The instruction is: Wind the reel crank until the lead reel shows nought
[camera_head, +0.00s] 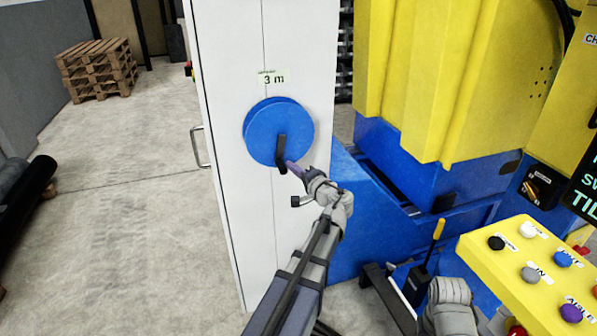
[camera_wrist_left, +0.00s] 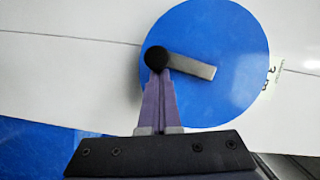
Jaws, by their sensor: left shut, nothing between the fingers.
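The blue lead reel (camera_head: 265,125) is mounted on the face of a white cabinet. The label above it (camera_head: 274,78) reads 3 m. The reel crank (camera_head: 281,150) is a short dark arm pointing down from near the reel's middle. In the left wrist view the crank is a grey bar (camera_wrist_left: 195,66) with a round black knob (camera_wrist_left: 156,58) at its end, over the blue reel (camera_wrist_left: 215,40). My left gripper (camera_head: 290,166) is shut and empty, its purple fingertips (camera_wrist_left: 159,74) right at the knob. I cannot tell whether they touch it.
A yellow and blue machine (camera_head: 440,80) stands right of the white cabinet (camera_head: 225,60). A yellow button panel (camera_head: 520,265) is at the lower right. A cabinet handle (camera_head: 199,147) sticks out on the left. Wooden pallets (camera_head: 97,70) stand far back; the floor on the left is largely clear.

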